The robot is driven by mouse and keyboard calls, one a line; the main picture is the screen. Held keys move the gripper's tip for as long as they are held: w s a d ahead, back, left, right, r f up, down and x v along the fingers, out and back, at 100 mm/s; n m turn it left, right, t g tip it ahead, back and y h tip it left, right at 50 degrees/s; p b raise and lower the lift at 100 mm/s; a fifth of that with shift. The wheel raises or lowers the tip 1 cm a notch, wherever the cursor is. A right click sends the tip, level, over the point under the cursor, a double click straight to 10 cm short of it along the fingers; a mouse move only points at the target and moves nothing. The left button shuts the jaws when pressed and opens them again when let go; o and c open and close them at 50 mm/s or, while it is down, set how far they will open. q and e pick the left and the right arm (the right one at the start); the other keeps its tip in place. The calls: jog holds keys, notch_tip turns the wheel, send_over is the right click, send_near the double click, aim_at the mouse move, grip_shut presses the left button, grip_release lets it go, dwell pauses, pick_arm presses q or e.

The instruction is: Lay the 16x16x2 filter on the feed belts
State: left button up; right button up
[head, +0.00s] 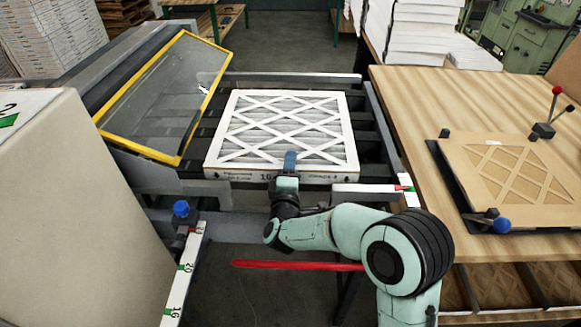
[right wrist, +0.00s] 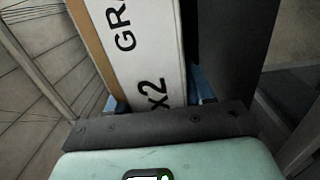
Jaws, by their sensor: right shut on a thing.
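The white-framed pleated filter (head: 262,128) with lattice strips is over the dark feed belts (head: 362,118), face up and roughly level. I cannot tell whether its underside touches the belts. My right gripper (head: 290,163) is shut on the middle of the filter's near edge. In the right wrist view, the filter's printed edge (right wrist: 140,50) sits between the blue fingertips of my right gripper (right wrist: 155,95); part of the print reads "x2". My left gripper is not in view.
A yellow-framed clear guard (head: 165,95) stands tilted left of the belts. A rail (head: 300,78) runs behind the filter. A red bar (head: 297,265) is at the front. A wooden table (head: 410,100) with a lattice-cut board (head: 515,165) and clamps is right. A large pale box (head: 75,200) fills the left.

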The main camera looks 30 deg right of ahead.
jog(key=o, duration=0.8)
jog(key=shift+f, duration=0.3)
jog(key=shift+o, duration=0.6)
jog(key=shift+s+f, duration=0.1)
jog(key=shift+f, duration=0.05)
jog(key=shift+r, duration=0.45)
jog(key=v, duration=1.2)
jog(key=shift+r, duration=0.4)
